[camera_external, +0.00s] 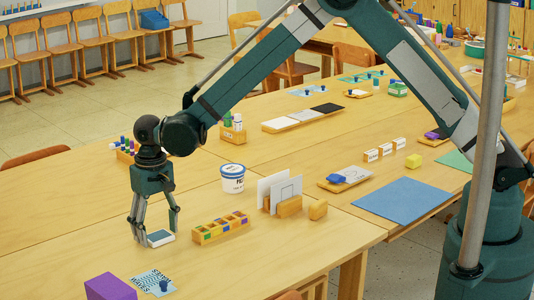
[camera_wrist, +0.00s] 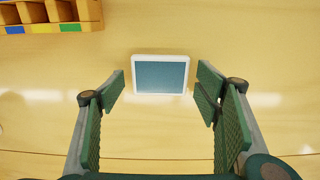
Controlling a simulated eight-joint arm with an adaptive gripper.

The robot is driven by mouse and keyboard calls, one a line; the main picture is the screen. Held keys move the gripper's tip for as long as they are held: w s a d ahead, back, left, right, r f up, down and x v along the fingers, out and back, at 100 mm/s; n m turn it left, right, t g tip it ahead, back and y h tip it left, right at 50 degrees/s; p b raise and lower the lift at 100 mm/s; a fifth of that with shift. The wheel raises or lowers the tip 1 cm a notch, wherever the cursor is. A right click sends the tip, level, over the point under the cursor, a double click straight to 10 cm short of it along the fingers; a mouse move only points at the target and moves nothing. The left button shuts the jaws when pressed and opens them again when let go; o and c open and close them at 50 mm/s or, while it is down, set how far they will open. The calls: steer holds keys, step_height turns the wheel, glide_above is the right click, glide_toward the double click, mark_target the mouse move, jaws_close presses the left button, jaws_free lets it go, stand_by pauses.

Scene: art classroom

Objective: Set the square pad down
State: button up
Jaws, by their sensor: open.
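The square pad (camera_wrist: 160,75) has a white rim and a blue-grey face. It lies flat on the wooden table in the wrist view, between and just beyond my open fingertips, with a gap on both sides. In the external view the pad (camera_external: 160,238) rests on the table at the foot of my gripper (camera_external: 156,232). My gripper (camera_wrist: 160,88) points down with its fingers spread wide and holds nothing.
A wooden box with coloured labels (camera_external: 221,229) stands right of the pad. A purple block (camera_external: 110,287) and a printed blue card (camera_external: 152,281) lie nearer the front. A white tub (camera_external: 233,179) stands behind. Bare table lies left of my gripper.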

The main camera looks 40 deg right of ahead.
mark_target(159, 235)
steer(key=shift+r, duration=0.1)
step_height(159, 235, up, 12)
steer(key=p, duration=0.2)
stand_by(0.5)
stand_by(0.5)
steer(key=shift+d+r, duration=0.1)
steer(key=s+d+r+t, duration=0.1)
steer(key=s+d+r, duration=0.2)
steer(key=d+r, duration=0.55)
steer(key=s+d+r+t+y, duration=0.1)
steer(key=s+d+r, duration=0.35)
steer(key=d, duration=0.75)
steer(key=s+d+r+t, duration=0.1)
steer(key=d+r, duration=0.8)
steer(key=d, duration=0.1)
steer(key=s+d+r+t, duration=0.2)
steer(key=s+d+r, duration=0.1)
steer(key=s+d, duration=0.95)
steer(key=s+d+f+t+h, duration=0.1)
steer(key=s+d+f+t, duration=0.1)
steer(key=s+d, duration=0.9)
steer(key=shift+s+d+f, duration=0.15)
steer(key=shift+s+f, duration=0.3)
steer(key=shift+f, duration=0.35)
